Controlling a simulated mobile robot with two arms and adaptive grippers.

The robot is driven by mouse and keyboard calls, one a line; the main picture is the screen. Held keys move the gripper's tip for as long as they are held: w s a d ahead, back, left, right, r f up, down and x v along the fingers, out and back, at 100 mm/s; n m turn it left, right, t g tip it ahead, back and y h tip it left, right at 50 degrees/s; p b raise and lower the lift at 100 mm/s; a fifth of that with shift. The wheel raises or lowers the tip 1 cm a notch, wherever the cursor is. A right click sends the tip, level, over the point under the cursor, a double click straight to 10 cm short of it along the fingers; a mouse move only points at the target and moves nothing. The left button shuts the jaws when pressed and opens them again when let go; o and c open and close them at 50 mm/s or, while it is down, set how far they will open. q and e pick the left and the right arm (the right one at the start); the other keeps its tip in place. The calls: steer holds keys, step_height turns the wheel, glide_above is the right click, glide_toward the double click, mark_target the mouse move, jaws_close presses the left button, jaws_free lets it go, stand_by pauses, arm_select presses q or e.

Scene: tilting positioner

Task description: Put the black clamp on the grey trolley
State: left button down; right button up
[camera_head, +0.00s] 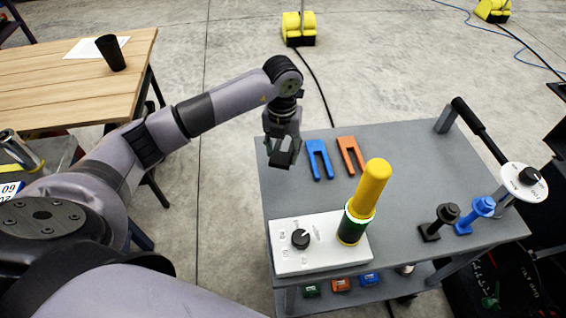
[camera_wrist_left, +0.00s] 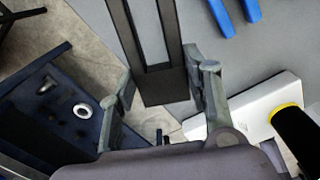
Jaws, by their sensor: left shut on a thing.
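My left gripper (camera_head: 283,138) is over the left edge of the grey trolley (camera_head: 410,160), pointing down. It is shut on the black clamp (camera_head: 284,154), a dark piece that is small and partly hidden in the head view. In the left wrist view the black clamp (camera_wrist_left: 166,88) shows as a long fork with a slot, gripped between both fingers (camera_wrist_left: 166,85). I cannot tell whether the clamp touches the trolley top. A blue clamp (camera_head: 319,160) and an orange clamp (camera_head: 350,156) lie flat just right of the gripper. My right gripper is not in view.
A white control box (camera_head: 318,252) and a yellow-topped cylinder (camera_head: 368,195) stand at the trolley's front. Black (camera_head: 440,222) and blue (camera_head: 475,215) toggle clamps stand at the right. A wooden table (camera_head: 60,85) stands at the left.

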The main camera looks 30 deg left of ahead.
mark_target(283, 174)
arm_select(q)
step_height(283, 174, down, 3)
steer(key=shift+w+r, duration=0.1)
step_height(283, 174, down, 3)
steer(key=shift+f+p, duration=0.1)
steer(key=shift+p, duration=0.5)
steer(key=shift+f, duration=0.55)
steer(key=c, duration=1.3)
jaws_free()
steer(key=shift+f, duration=0.2)
steer(key=o, duration=0.5)
steer(key=shift+c, duration=0.2)
steer(key=shift+r, duration=0.1)
